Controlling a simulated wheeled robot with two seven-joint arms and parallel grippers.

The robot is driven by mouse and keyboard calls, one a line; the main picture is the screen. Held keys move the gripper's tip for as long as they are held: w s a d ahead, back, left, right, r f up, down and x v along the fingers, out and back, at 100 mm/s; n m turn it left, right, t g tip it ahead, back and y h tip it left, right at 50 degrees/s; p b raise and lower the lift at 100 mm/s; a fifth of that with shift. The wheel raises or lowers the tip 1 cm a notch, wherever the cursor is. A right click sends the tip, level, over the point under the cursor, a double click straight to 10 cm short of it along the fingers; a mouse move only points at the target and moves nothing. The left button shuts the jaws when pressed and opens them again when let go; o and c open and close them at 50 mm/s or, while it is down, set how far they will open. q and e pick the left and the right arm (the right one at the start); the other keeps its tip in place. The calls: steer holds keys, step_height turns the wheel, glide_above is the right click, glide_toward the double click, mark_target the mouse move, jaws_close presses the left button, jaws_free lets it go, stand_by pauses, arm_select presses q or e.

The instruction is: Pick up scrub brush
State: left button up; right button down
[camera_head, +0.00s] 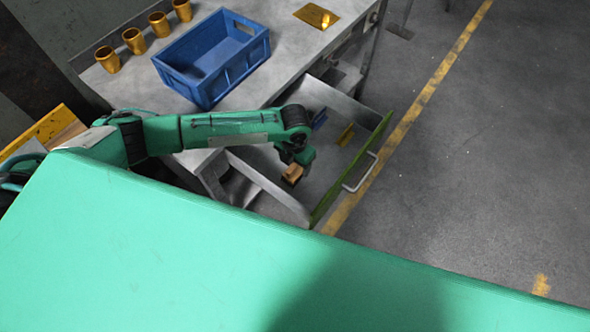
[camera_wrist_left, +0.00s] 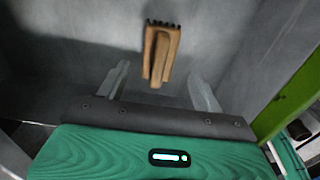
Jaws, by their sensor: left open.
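The scrub brush (camera_head: 292,174) is a small brown wooden block with dark bristles, lying in the open drawer (camera_head: 254,205). In the left wrist view the brush (camera_wrist_left: 161,55) lies ahead of the fingers, roughly centred between them, with its handle end toward the gripper. My left gripper (camera_head: 298,165) reaches down into the drawer close to the brush. In the left wrist view its two grey fingers (camera_wrist_left: 159,90) are apart with nothing between them. The fingertips are hidden in the head view. My right gripper is in neither view.
The drawer has a green front (camera_head: 350,168) with a metal handle. A yellow item (camera_head: 346,134) and a blue item (camera_head: 319,118) also lie in it. On the workbench (camera_head: 128,86) above stand a blue crate (camera_head: 237,67), several golden cups (camera_head: 134,40) and a gold plate (camera_head: 317,16).

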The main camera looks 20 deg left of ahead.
mark_target(295, 165)
arm_select(q)
steer(key=f, duration=0.3)
steer(key=f+p, duration=0.1)
steer(key=shift+w+f, duration=0.25)
steer(key=shift+f, duration=0.45)
steer(key=c, duration=1.2)
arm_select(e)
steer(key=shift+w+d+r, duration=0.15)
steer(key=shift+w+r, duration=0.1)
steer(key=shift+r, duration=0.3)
arm_select(q)
steer(key=shift+r, duration=0.1)
steer(key=shift+r+b, duration=0.8)
steer(key=shift+r, duration=9.15)
steer(key=o, duration=0.3)
steer(key=shift+c, duration=0.4)
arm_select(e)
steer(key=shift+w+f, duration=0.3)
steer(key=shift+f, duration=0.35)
